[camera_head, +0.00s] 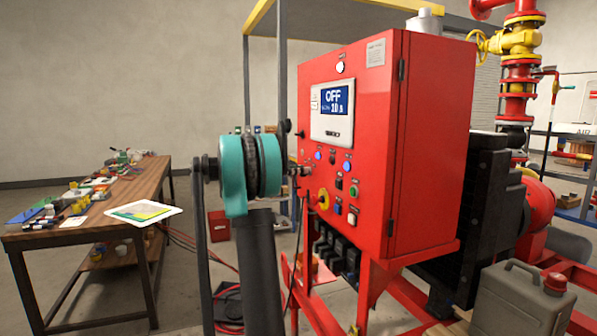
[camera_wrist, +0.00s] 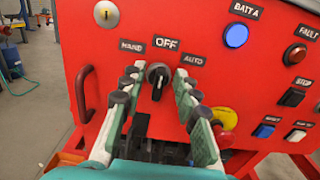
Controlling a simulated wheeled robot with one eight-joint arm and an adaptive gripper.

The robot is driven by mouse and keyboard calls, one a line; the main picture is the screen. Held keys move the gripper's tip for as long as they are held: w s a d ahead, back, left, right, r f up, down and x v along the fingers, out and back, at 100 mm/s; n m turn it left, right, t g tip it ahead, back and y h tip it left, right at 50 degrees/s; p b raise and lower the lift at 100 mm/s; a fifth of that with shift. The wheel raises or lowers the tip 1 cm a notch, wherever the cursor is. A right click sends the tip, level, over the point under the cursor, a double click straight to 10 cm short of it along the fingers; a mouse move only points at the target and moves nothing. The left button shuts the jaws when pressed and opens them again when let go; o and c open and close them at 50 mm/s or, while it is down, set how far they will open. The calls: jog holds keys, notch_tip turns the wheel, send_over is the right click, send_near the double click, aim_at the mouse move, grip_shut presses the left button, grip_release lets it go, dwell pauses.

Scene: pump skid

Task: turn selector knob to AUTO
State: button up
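The black selector knob (camera_wrist: 158,75) sits on the red panel in the wrist view, below the labels HAND, OFF (camera_wrist: 166,43) and AUTO (camera_wrist: 193,58). It looks roughly upright, under OFF. My gripper (camera_wrist: 156,76) is open, with one green-and-white finger on each side of the knob and a visible gap to it on both sides. In the head view my gripper (camera_head: 298,171) reaches the front of the red control cabinet (camera_head: 425,130), partly behind my teal arm joint. The knob is hidden there. The cabinet's display (camera_head: 337,101) reads OFF.
A red-and-yellow emergency stop (camera_wrist: 224,119) sits right of my right finger, partly covered by it. A dark red handle (camera_wrist: 84,94) is on the left. A blue BATT A lamp (camera_wrist: 235,35) is at upper right. A cluttered wooden workbench (camera_head: 90,206) stands at left.

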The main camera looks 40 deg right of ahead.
jog(key=shift+c, duration=0.4)
grip_shut()
jog(key=shift+m, duration=0.4)
jog(key=shift+s+f+m, duration=0.1)
jog(key=shift+s+m, duration=0.1)
jog(key=shift+m, duration=2.1)
jog(key=shift+s+f+m, duration=0.1)
jog(key=shift+s+m, duration=0.1)
jog(key=shift+m, duration=2.1)
